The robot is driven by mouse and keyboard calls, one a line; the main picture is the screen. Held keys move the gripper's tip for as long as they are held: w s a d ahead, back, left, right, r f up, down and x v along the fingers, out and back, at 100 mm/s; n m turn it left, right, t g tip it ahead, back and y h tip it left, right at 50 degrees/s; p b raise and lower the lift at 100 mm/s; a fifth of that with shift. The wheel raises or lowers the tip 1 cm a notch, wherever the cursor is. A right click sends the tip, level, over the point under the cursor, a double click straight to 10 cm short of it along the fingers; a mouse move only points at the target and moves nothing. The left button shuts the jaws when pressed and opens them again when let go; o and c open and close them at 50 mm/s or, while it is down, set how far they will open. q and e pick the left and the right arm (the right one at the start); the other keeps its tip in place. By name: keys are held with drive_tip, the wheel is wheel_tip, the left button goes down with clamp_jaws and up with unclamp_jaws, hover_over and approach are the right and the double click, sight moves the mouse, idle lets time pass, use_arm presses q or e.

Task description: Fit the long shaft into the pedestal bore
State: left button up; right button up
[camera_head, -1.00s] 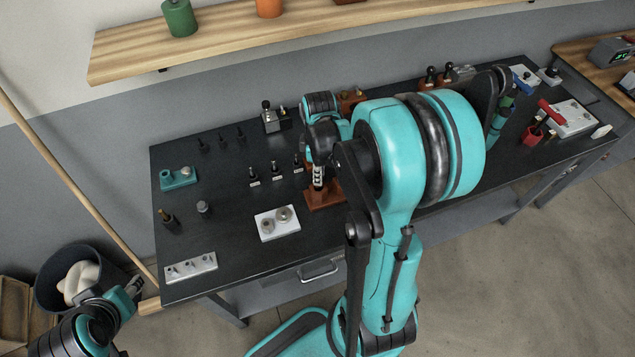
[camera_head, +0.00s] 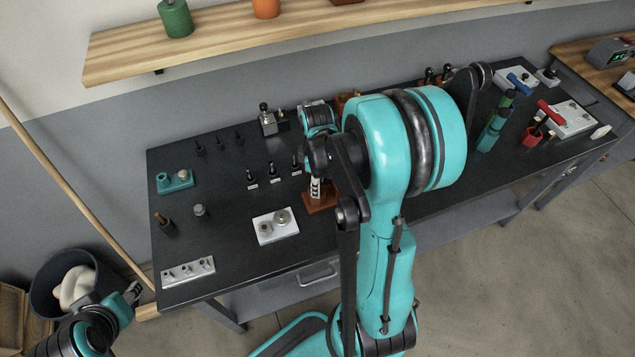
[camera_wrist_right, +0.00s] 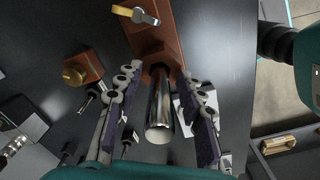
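The long shaft (camera_wrist_right: 160,112) is a bright metal cylinder in the right wrist view. Its far end meets a dark opening in the reddish-brown pedestal (camera_wrist_right: 152,38), and it appears to stand in the bore. How deep it sits is hidden. My right gripper (camera_wrist_right: 163,118) is open, its purple-padded fingers on either side of the shaft with a gap on each side. In the head view the pedestal base (camera_head: 322,203) shows below my right wrist, which hides most of the shaft. My left gripper (camera_head: 134,291) is off the bench's front left corner, apparently open and empty.
A brown block with a brass knob (camera_wrist_right: 83,69) stands beside the pedestal. A white plate with round parts (camera_head: 276,226), a pale strip (camera_head: 188,272) and a teal block (camera_head: 174,181) are on the dark bench. Green and red holders (camera_head: 531,136) stand at the right.

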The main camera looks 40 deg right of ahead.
drive_tip(key=shift+r, duration=0.2)
wheel_tip(320, 180, up, 11)
drive_tip(key=p, duration=0.3)
drive_tip(key=shift+r+p, duration=0.3)
drive_tip(key=shift+a+r, duration=0.25)
drive_tip(key=shift+r, duration=0.05)
drive_tip(key=s+a+r+m+t, duration=0.2)
drive_tip(key=a+m+t, duration=0.1)
drive_tip(key=a, duration=0.5)
drive_tip(key=s+a+r+m+t, duration=0.3)
drive_tip(key=a+m+t, duration=0.1)
drive_tip(key=a, duration=0.4)
drive_tip(key=shift+m, duration=0.7)
